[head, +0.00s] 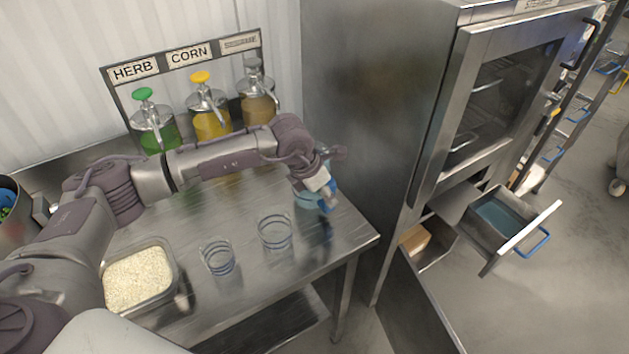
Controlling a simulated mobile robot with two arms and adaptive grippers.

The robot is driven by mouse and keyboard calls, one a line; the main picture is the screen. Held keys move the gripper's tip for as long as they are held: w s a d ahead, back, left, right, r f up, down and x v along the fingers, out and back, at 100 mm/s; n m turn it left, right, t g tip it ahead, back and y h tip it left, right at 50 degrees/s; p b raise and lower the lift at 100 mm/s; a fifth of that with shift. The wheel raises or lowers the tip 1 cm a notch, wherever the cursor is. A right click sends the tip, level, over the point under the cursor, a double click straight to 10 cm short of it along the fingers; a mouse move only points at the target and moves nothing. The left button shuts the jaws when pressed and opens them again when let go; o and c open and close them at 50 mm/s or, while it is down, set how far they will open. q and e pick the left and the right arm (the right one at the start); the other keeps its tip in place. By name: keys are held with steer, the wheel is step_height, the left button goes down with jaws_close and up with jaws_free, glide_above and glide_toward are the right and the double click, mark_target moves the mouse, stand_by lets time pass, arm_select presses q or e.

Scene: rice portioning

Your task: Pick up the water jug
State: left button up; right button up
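The water jug (306,200) stands near the right end of the steel table, a clear vessel with a pale blue tint. My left arm reaches across the table from the left, and its gripper (326,192) is at the jug's right side. The gripper and wrist hide much of the jug. Blue parts show between and beside the fingers, but I cannot tell whether the fingers are closed on the handle. My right gripper is out of view.
Two clear glasses (275,231) (217,256) and a tray of rice (140,277) stand on the table (250,290). Pump dispensers with green (155,128), yellow (210,115) and brown (257,100) contents line the back. A steel steamer cabinet (375,110) stands close on the right, with an open drawer (510,225).

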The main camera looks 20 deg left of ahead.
mark_target(329, 211)
arm_select(q)
steer(key=x, duration=0.2)
steer(key=shift+d+f+p, duration=0.1)
steer(key=shift+f+p, duration=0.15)
steer(key=shift+p, duration=0.1)
steer(key=shift+x, duration=0.9)
steer(key=c, duration=0.6)
jaws_close()
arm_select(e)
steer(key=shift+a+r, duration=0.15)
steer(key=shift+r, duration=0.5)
arm_select(q)
steer(key=shift+w+r, duration=0.15)
steer(key=shift+r, duration=0.05)
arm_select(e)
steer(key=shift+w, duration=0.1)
